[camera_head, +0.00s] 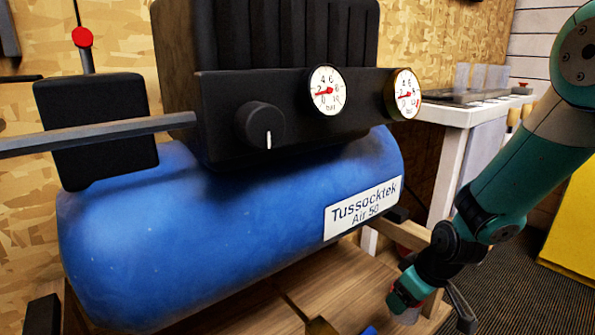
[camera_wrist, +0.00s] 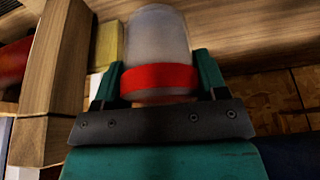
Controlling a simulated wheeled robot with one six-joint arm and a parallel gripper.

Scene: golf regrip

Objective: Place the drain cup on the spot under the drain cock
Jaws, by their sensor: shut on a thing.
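The drain cup (camera_wrist: 157,42) is a frosted, pale cup with a red band. In the wrist view it sits between the two fingers of my gripper (camera_wrist: 158,82), which is shut on it at the band. In the head view my gripper (camera_head: 407,300) is at the lower right, low beside the wooden stand, and only a little of the cup shows there. The blue compressor tank (camera_head: 230,230) fills the middle of the head view. Its drain cock and the spot under it cannot be made out.
A wooden stand (camera_head: 350,285) with a plank top lies under the tank. In the wrist view a wooden post (camera_wrist: 58,70) stands close to the left of my gripper. A white workbench (camera_head: 455,115) is behind at the right. Dark ribbed floor lies at the lower right.

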